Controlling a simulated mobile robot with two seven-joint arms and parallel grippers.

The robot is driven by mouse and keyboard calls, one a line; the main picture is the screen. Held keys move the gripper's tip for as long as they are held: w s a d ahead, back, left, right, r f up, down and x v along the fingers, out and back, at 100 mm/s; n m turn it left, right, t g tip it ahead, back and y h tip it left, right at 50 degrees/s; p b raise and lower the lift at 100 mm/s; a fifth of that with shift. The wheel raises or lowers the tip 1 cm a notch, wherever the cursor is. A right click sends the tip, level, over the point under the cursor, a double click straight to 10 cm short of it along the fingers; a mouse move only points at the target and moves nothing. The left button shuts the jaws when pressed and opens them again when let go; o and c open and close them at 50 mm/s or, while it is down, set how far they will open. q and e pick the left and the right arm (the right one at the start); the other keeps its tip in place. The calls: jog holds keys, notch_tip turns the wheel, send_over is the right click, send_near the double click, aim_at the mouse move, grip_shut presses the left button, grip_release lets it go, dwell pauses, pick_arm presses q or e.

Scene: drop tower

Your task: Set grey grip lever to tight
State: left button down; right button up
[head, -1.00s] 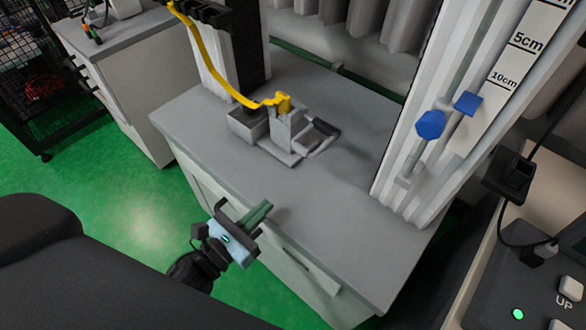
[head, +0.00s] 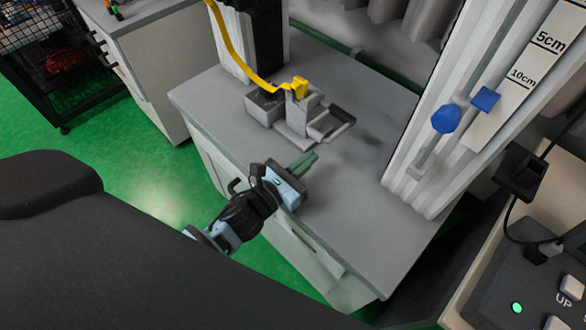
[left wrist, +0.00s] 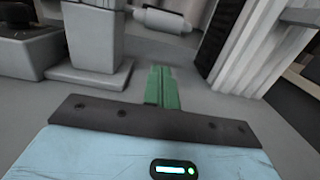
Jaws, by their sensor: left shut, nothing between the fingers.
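The grey grip lever (head: 330,123) is the low grey arm with a dark end on the right side of the small grey clamp fixture (head: 296,112), on the cabinet top. The fixture's grey post also shows at the upper left of the left wrist view (left wrist: 95,40), and a light grey cylindrical bar, likely the lever's handle (left wrist: 162,20), lies ahead of the fingers. My left gripper (head: 304,163) has its green fingers shut and empty, over the cabinet's front part, short of the lever and apart from it. The fingers also show in the left wrist view (left wrist: 162,88). My right gripper is not in view.
A yellow strap (head: 238,65) runs down to a yellow piece on the fixture. A white tower with a scale and blue knobs (head: 446,118) stands at the right of the grey cabinet top (head: 375,185). A control panel (head: 545,285) is at the lower right.

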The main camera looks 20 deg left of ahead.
pick_arm(q)
notch_tip(320, 180, up, 2)
jog(key=shift+w+r+p, duration=0.15)
jog(key=shift+r+p, duration=0.1)
jog(key=shift+p, duration=0.1)
jog(key=shift+r, duration=0.2)
jog(key=shift+r, duration=0.1)
